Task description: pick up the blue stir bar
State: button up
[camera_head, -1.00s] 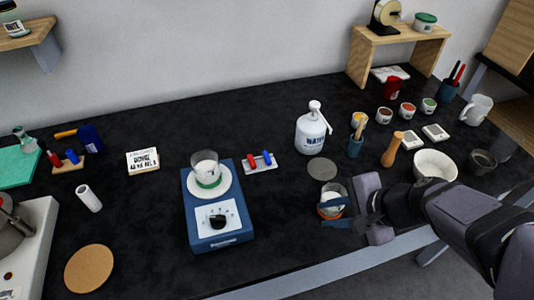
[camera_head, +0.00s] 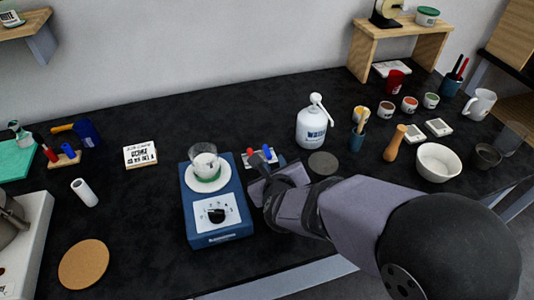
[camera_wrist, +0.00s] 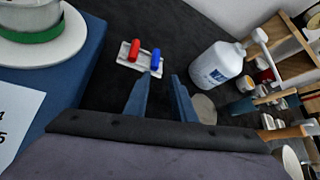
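The blue stir bar (camera_head: 267,152) lies on a small pale holder (camera_head: 255,164), to the right of a red stir bar (camera_head: 251,153). In the wrist view the blue stir bar (camera_wrist: 155,58) and red stir bar (camera_wrist: 133,50) lie on the holder (camera_wrist: 125,58), beyond my fingers. My gripper (camera_wrist: 164,90) is open, with its two blue fingers apart and nothing between them. In the head view my gripper (camera_head: 258,172) is just in front of the holder and hides part of it.
A blue stirrer (camera_head: 218,226) with a beaker (camera_head: 205,163) on its plate stands close on the left. A white wash bottle (camera_head: 312,127) stands right of the holder, beside a grey disc (camera_head: 323,163). The black table (camera_head: 140,220) has free room at front left.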

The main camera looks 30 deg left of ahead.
aim_at(267, 153)
jog(key=shift+s+a+r+m+t, duration=0.2)
jog(key=shift+a+m+t, duration=0.15)
jog(key=shift+a, duration=0.3)
jog(key=shift+p+x, duration=1.2)
jog(key=shift+x, duration=2.45)
jog(key=shift+s+a, duration=0.15)
jog(key=shift+a, duration=0.05)
jog(key=shift+c, duration=0.5)
grip_shut()
